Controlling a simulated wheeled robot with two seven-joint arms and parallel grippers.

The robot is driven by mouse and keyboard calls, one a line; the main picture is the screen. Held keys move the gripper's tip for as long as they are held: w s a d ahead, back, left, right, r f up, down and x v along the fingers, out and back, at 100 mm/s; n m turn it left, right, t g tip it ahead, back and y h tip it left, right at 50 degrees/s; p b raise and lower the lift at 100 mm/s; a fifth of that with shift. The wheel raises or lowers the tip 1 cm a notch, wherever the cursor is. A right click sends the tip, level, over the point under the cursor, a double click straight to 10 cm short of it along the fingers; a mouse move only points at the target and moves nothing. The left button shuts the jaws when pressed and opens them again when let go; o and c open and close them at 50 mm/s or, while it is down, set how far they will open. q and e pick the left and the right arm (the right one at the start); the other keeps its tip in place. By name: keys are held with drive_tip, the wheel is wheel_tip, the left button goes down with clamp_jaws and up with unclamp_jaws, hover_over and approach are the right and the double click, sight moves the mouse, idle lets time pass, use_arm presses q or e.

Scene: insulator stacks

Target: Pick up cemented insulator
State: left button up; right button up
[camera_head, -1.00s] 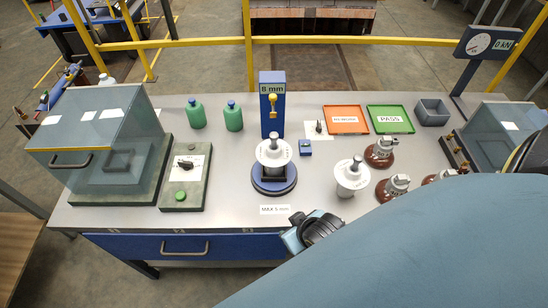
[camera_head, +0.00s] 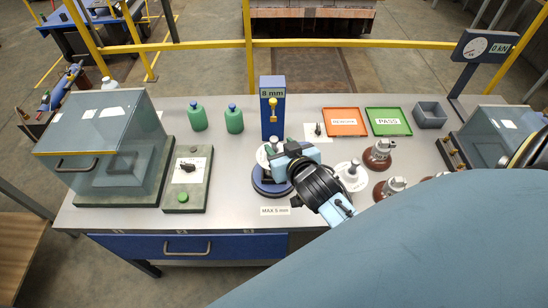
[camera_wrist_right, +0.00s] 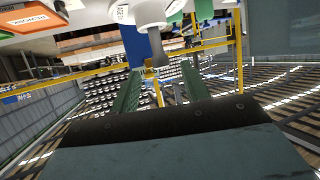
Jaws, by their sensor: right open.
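The white insulator (camera_head: 263,158) with a grey metal pin on top stands on the round blue stand (camera_head: 266,186) in front of the 8 mm gauge post. My right gripper (camera_head: 281,148) is over it from the right and hides much of it. In the right wrist view, the picture is turned over: the white insulator (camera_wrist_right: 149,12) shows at the top, and its pin points down toward the space between the two green fingers (camera_wrist_right: 160,76). The fingers are open. I cannot tell whether they touch the pin. A second white insulator (camera_head: 350,176) stands to the right. My left gripper is not in view.
The blue gauge post (camera_head: 272,118) stands close behind the stand. Brown insulators (camera_head: 378,154) stand at right. An orange tray (camera_head: 345,122), a green PASS tray (camera_head: 388,121) and a grey bin (camera_head: 430,114) lie behind. A glass-covered box (camera_head: 105,150) stands at left.

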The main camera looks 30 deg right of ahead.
sight(273, 138)
drive_tip(key=x, duration=0.5)
drive_tip(key=shift+w+r, duration=0.15)
clamp_jaws()
drive_tip(key=shift+a, duration=0.1)
idle(1.1)
drive_tip(key=shift+w+r, duration=0.1)
drive_tip(key=shift+r, duration=0.05)
